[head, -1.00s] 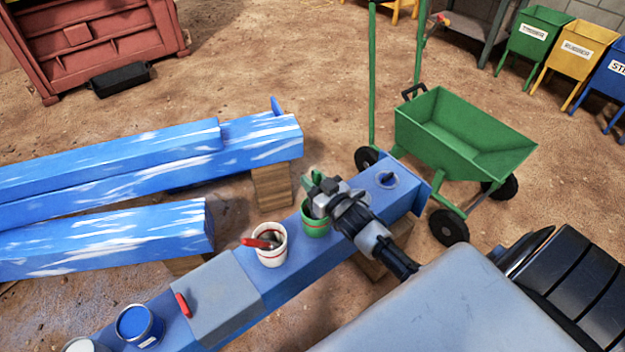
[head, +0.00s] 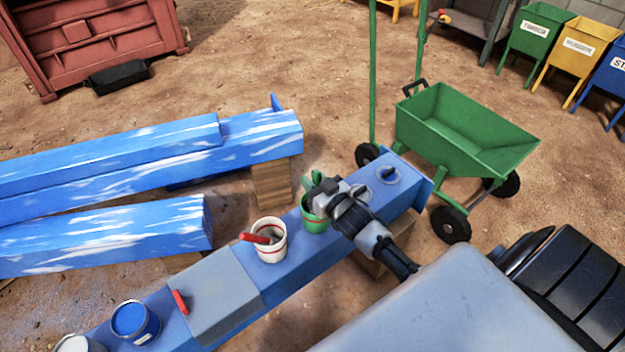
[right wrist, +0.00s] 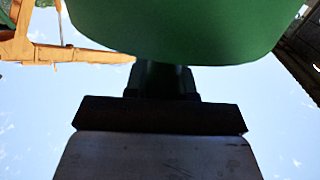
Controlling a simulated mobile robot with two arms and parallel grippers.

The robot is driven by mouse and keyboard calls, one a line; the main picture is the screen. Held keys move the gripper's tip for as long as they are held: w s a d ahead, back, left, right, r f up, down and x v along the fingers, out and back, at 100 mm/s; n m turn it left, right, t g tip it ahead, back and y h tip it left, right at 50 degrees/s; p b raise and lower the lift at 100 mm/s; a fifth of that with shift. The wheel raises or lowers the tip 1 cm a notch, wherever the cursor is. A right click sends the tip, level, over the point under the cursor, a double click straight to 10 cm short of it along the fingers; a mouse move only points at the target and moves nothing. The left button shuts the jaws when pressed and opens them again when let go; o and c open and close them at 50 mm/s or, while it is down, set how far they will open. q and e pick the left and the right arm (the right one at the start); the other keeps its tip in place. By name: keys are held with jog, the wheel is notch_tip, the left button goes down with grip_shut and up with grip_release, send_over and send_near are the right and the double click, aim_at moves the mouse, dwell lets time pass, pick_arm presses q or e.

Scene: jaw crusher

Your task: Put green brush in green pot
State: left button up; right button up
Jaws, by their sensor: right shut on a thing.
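A bit of the brush's green handle shows at the fingertips; the gripper and pot hide the rest. I cannot tell how deep the brush reaches into the pot. The right wrist view has a large green shape (right wrist: 180,25) close to the camera, too close to identify. My left gripper is out of view.
A white pot (head: 269,250) with a red-handled brush stands just left of the green pot. A blue paint can (head: 135,322) is farther along the blue beam (head: 335,250). A green cart (head: 465,130) stands behind the beam's right end.

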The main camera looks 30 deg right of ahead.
jog(key=o, duration=1)
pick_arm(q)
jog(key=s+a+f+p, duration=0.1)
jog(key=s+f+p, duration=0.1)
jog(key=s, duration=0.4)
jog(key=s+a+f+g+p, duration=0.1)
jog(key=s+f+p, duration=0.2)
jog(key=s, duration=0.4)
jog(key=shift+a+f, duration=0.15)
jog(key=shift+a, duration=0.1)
pick_arm(e)
jog(key=s, duration=1)
jog(key=shift+d, duration=0.4)
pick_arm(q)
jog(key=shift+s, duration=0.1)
